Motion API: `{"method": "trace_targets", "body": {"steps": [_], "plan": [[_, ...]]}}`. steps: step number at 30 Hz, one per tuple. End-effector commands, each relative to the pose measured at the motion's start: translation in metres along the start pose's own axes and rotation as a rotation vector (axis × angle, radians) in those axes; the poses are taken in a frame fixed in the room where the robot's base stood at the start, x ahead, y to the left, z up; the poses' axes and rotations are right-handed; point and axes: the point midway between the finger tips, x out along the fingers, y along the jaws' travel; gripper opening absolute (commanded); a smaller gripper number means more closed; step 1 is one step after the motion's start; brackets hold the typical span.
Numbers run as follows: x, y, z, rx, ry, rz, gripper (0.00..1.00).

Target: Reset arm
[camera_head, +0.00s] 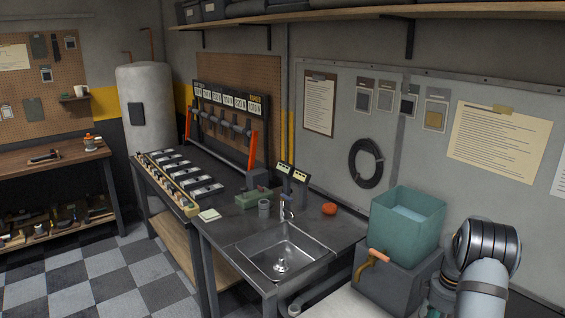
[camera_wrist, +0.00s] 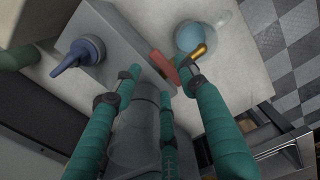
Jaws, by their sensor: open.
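A brass-coloured piece (camera_wrist: 197,54) lies by the right fingertip. In the head view, my arm (camera_head: 484,255) is at the lower right, beside a grey box (camera_head: 392,281) with a teal water tank (camera_head: 400,229) on top. An orange handle on a brass crank (camera_head: 378,255) sits at the box's front. My fingertips are hidden in the head view.
A blue lever (camera_wrist: 78,53) and a round, pale blue vessel (camera_wrist: 205,38) are near my gripper. The checkered floor (camera_head: 95,280) is clear.

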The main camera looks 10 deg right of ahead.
Motion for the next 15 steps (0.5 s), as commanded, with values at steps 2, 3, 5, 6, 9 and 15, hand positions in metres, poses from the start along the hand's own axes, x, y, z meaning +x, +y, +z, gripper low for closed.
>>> {"method": "trace_targets", "body": {"steps": [2,3,5,6,9,15], "plan": [[0.019,-0.002,0.0,0.001,-0.002,-0.005,0.42],[0.028,-0.001,0.0,0.0,-0.002,-0.005,0.42],[0.04,-0.002,0.0,0.005,-0.002,-0.004,0.42],[0.036,-0.003,0.0,0.063,0.001,0.001,0.42],[0.036,-0.007,0.0,0.186,0.001,0.001,0.42],[0.035,-0.016,-0.001,0.391,0.001,-0.001,0.42]]}}
